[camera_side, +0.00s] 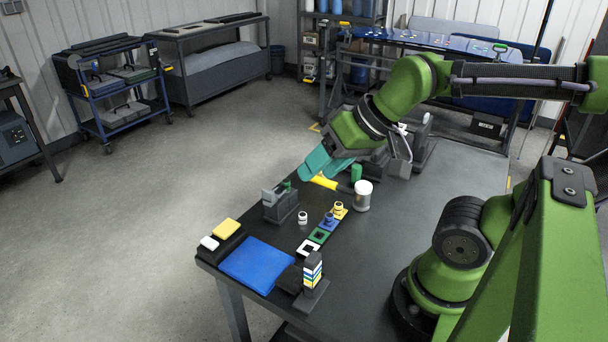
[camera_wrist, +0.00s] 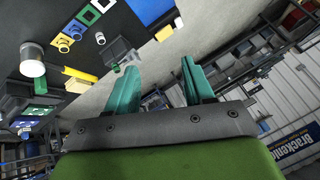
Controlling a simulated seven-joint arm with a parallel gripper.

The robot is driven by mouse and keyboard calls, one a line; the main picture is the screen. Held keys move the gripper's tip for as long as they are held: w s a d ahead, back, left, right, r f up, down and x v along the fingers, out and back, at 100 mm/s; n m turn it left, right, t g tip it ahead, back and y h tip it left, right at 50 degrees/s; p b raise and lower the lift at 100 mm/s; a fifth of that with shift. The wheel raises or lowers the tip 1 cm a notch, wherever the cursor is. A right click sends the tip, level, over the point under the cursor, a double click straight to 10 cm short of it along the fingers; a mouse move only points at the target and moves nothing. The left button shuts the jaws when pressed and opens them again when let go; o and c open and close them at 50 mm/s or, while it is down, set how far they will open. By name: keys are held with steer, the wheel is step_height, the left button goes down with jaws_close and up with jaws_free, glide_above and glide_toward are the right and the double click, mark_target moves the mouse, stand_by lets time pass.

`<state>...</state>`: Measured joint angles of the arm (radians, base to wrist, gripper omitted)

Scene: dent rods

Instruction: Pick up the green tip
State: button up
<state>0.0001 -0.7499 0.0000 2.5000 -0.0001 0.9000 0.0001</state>
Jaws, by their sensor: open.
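A small green piece, apparently the green tip (camera_side: 286,186), shows at the grey block holder (camera_side: 281,207) on the table; it also shows in the wrist view (camera_wrist: 116,68). The holder partly hides it, so I cannot tell how it sits. A green square (camera_side: 319,236) with an open middle lies nearer the front, with no tip on it. My gripper (camera_side: 318,166) has teal fingers, which are apart and empty. It hangs above the table, behind and to the right of the holder in the side view. The two fingers also show in the wrist view (camera_wrist: 160,72).
A blue tip (camera_side: 329,219) and a yellow tip (camera_side: 339,208) stand on matching squares. A white tip (camera_side: 303,217) stands beside them. A yellow-handled tool (camera_side: 324,182), white-topped cylinder (camera_side: 363,195) and green cylinder (camera_side: 356,172) are near my gripper. A blue mat (camera_side: 257,264) lies at the front.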

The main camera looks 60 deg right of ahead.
steer(key=n+g+h, duration=0.2)
steer(key=n+g, duration=0.5)
steer(key=n, duration=1.2)
glide_above(286, 181)
steer(key=f, duration=0.1)
step_height(286, 181, down, 16)
steer(key=shift+d+f, duration=0.1)
